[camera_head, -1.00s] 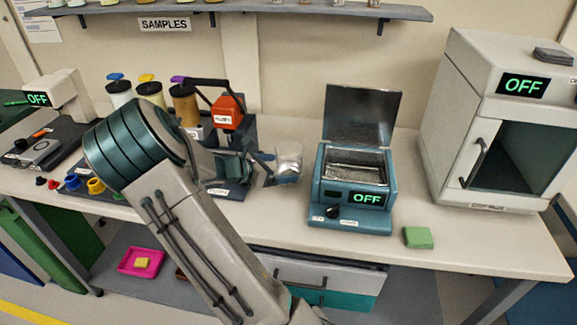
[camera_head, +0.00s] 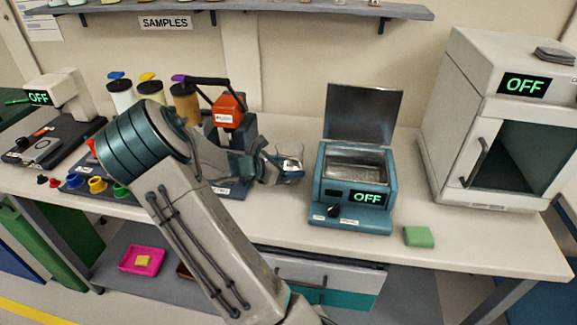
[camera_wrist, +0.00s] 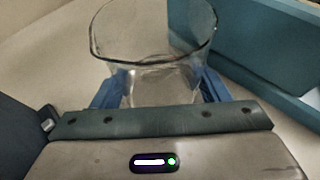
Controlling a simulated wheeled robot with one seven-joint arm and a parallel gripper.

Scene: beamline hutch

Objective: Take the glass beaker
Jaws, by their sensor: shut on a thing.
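The clear glass beaker (camera_head: 289,153) is at the end of my gripper, just left of the blue open-lidded bath in the head view. In the wrist view the beaker (camera_wrist: 152,40) is upright, its rim toward the top of the picture. My gripper (camera_head: 284,172) is shut on the beaker, with a blue finger on each side of it; the fingers also show in the wrist view (camera_wrist: 160,92). The beaker's base is hidden behind the gripper, so I cannot tell whether it touches the bench.
The blue bath (camera_head: 350,195), reading OFF, stands close right of the beaker, its lid (camera_head: 362,112) raised. A white cabinet (camera_head: 490,125) stands further right. A green sponge (camera_head: 418,236) lies near the bench's front edge. Bottles and a red device (camera_head: 228,110) stand behind my arm.

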